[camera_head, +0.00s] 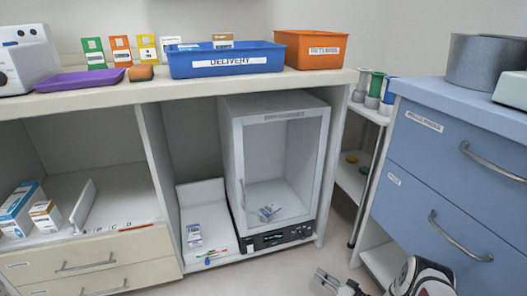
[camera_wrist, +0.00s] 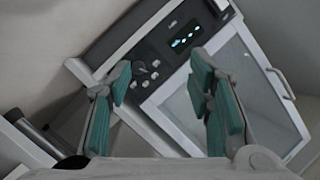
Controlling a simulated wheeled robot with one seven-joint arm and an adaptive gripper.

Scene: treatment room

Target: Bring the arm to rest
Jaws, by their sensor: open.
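My gripper (camera_head: 338,284) is at the bottom edge of the head view, low over the floor, in front of and to the right of the white glass-fronted cabinet (camera_head: 237,165). In the wrist view my gripper (camera_wrist: 160,100) is open, with its teal finger pads apart and nothing between them. The cabinet's control panel, with a small lit display (camera_wrist: 185,41), shows beyond the fingers. Part of my arm shows at the lower right of the head view.
A blue drawer unit (camera_head: 440,150) with metal handles stands close on the right. A narrow shelf trolley (camera_head: 368,112) is behind it. The counter above holds a blue delivery bin (camera_head: 226,66), an orange bin (camera_head: 310,52) and a purple tray (camera_head: 80,82). Some floor is free before the cabinet.

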